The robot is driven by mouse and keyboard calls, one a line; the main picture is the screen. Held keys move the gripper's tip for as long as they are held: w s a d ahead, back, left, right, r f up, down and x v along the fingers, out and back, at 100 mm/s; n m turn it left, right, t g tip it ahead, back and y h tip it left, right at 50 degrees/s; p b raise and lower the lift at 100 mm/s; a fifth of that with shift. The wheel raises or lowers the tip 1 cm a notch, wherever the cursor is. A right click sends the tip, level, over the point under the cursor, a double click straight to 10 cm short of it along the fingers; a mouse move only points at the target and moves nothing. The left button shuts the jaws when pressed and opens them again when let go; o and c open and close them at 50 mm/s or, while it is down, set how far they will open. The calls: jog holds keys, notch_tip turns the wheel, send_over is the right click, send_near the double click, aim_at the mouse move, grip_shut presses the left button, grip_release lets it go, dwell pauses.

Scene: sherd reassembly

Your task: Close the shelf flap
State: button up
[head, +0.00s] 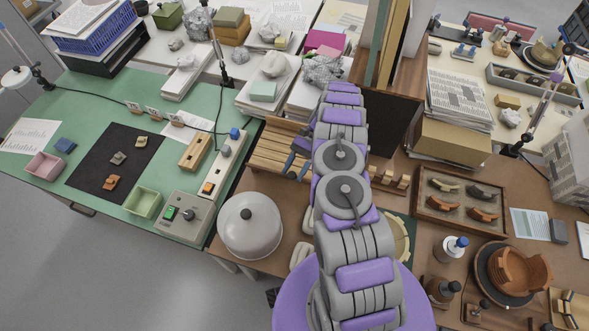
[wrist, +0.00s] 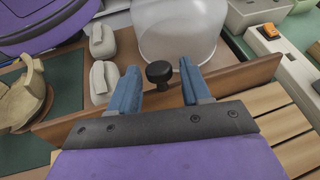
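In the wrist view a long brown wooden board (wrist: 232,77), which looks like the shelf flap, runs slanting across the picture behind my fingers. I cannot tell whether the fingers touch the board. In the head view my gripper (head: 298,158) is beside slatted wood (head: 268,150), partly behind my arm.
A pale dome with a black knob (head: 250,232) stands left of my arm. Grey rounded pieces (wrist: 103,78) lie close to the board. A control box (head: 182,215) and a switch strip (head: 222,165) are on the green table. A sherd tray (head: 462,222) lies right.

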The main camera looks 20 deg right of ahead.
jog(key=shift+o, duration=0.7)
jog(key=shift+r, duration=0.1)
jog(key=shift+r, duration=0.2)
notch_tip(320, 180, up, 3)
jog(key=shift+s+r, duration=0.1)
jog(key=shift+r, duration=0.05)
jog(key=shift+s+p, duration=0.3)
jog(key=shift+s, duration=0.3)
jog(key=s+a+r+p, duration=0.1)
jog(key=s, duration=1.3)
jog(key=shift+s, duration=0.35)
jog(key=shift+w+r, duration=0.1)
